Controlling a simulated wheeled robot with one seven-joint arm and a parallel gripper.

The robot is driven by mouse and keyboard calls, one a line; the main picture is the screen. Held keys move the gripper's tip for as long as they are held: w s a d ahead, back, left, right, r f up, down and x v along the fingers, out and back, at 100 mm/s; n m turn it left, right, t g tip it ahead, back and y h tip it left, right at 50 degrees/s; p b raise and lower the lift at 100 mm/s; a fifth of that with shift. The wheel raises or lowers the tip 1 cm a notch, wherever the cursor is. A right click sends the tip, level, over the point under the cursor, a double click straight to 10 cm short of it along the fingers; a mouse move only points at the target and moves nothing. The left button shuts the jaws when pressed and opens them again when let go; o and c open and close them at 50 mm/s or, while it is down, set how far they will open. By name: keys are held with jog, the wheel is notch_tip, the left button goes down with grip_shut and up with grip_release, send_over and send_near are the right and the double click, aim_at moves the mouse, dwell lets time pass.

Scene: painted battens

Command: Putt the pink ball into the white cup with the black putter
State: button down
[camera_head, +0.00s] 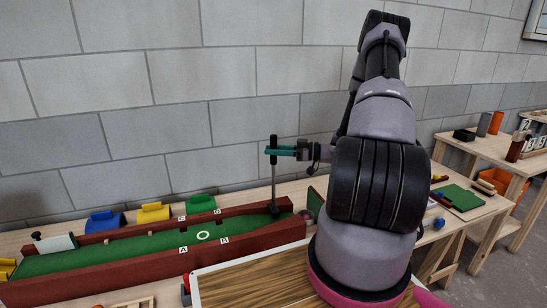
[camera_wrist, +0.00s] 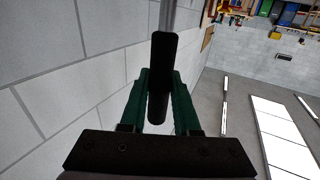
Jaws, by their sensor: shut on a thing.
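My gripper (camera_head: 272,151) is shut on the black putter (camera_head: 274,181) near its top. The putter hangs upright, its lower end at the right end of the green lane (camera_head: 130,253); I cannot tell whether it touches the turf. In the wrist view the putter's black grip (camera_wrist: 163,60) stands between the green fingers of my gripper (camera_wrist: 161,85). A white object (camera_head: 55,243) lies at the lane's left end and may be the white cup; its opening cannot be made out.
Dark red battens (camera_head: 150,266) wall the lane. A white ring (camera_head: 203,235) is marked mid-lane, with lettered tiles beside it. Blue (camera_head: 105,221), yellow (camera_head: 154,212) and green (camera_head: 201,203) pieces stand behind the lane. A block wall rises behind.

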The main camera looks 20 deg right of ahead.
aim_at(274, 135)
jog(key=shift+r, duration=4.45)
